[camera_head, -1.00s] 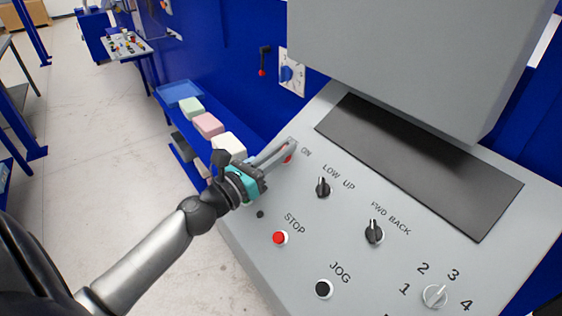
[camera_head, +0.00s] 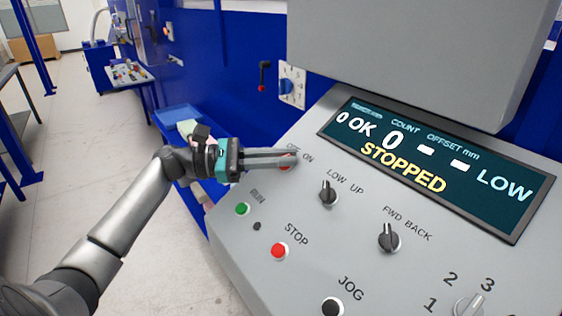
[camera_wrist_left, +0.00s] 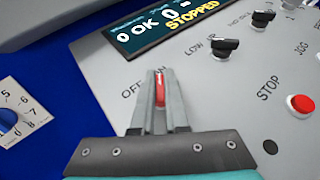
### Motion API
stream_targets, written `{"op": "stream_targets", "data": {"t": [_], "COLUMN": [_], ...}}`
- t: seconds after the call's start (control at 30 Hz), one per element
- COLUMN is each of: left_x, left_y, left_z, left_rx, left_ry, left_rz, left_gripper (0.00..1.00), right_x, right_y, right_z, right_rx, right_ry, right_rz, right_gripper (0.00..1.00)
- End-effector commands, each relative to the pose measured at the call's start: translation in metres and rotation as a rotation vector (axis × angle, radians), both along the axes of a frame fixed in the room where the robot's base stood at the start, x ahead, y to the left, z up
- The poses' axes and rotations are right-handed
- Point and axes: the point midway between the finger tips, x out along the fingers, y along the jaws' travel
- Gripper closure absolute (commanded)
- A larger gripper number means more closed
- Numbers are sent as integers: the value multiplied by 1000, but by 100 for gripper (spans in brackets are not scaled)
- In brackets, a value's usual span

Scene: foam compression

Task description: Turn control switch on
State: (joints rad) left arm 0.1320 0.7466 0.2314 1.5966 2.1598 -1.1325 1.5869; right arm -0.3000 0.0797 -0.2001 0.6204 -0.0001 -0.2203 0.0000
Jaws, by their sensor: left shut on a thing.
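The control switch (camera_wrist_left: 160,92) is a red lever on the grey panel, between the OFF and ON labels. The fingers hide part of the labels. The display (camera_head: 430,165) is lit and reads STOPPED, OK, 0 and LOW. My right gripper is not in view.
The panel (camera_head: 240,262) also carries a green RUN button (camera_head: 242,209), a red STOP button (camera_head: 279,250), a black JOG button (camera_head: 332,307), and LOW/UP (camera_head: 328,193) and FWD/BACK (camera_head: 389,238) knobs. A grey housing (camera_head: 420,50) overhangs the display. A blue tray (camera_head: 178,114) stands behind my gripper.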

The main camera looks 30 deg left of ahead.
Motion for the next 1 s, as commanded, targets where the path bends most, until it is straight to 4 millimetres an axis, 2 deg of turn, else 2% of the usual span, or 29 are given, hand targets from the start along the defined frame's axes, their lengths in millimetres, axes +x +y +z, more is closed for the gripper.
{"op": "stream_targets", "data": {"t": [0.7,0.73,1.0], "left_x": [0,0,0], "left_y": [-1,-1,-1], "left_z": [0,0,0], "left_rx": [41,41,40], "left_ry": [-17,-17,-17], "left_rz": [-72,-72,-70], "left_gripper": [100,87,58], "right_x": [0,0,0], "right_y": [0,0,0], "right_z": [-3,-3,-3], "right_rx": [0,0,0], "right_ry": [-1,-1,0], "right_rz": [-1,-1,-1], "right_gripper": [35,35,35]}}
